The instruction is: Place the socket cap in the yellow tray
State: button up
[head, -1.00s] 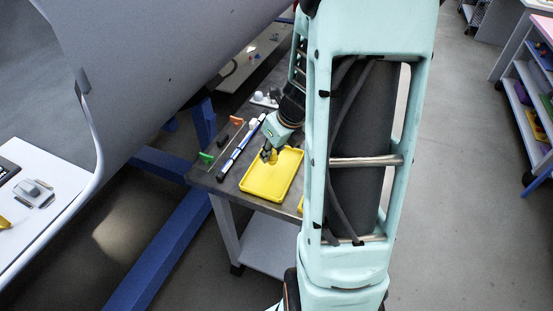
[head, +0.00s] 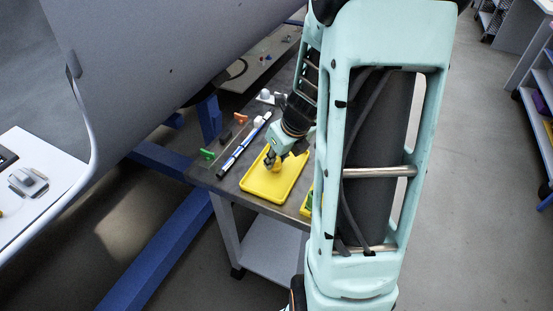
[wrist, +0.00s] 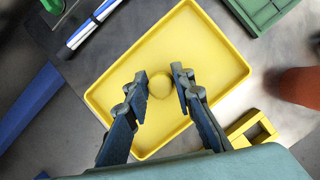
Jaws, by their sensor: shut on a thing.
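The yellow tray (head: 262,192) lies on the grey table and fills the middle of the wrist view (wrist: 215,110). My gripper (head: 273,164) points down over the tray's upper part in the head view. In the wrist view my gripper (wrist: 160,80) has its two fingers on either side of a small rounded yellow piece, the socket cap (wrist: 159,86), and is shut on it. The cap lies within the tray's outline there. Its colour blends with the tray, so I cannot tell whether it touches the tray floor.
A blue and white marker-like tool (head: 240,148) lies left of the tray, with a green piece (head: 207,154) beyond. The wrist view shows a green tray (wrist: 262,12), a yellow block with a square opening (wrist: 248,132) and a blurred orange-brown thing (wrist: 300,87) at right.

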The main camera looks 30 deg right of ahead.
jog(key=o, duration=0.9)
jog(key=shift+f, duration=0.15)
jog(key=shift+o, duration=0.2)
jog(key=p+v, duration=0.4)
jog(key=v, duration=0.8)
jog(key=shift+r, duration=0.25)
jog(key=shift+w+d, duration=0.1)
jog(key=shift+w, duration=0.1)
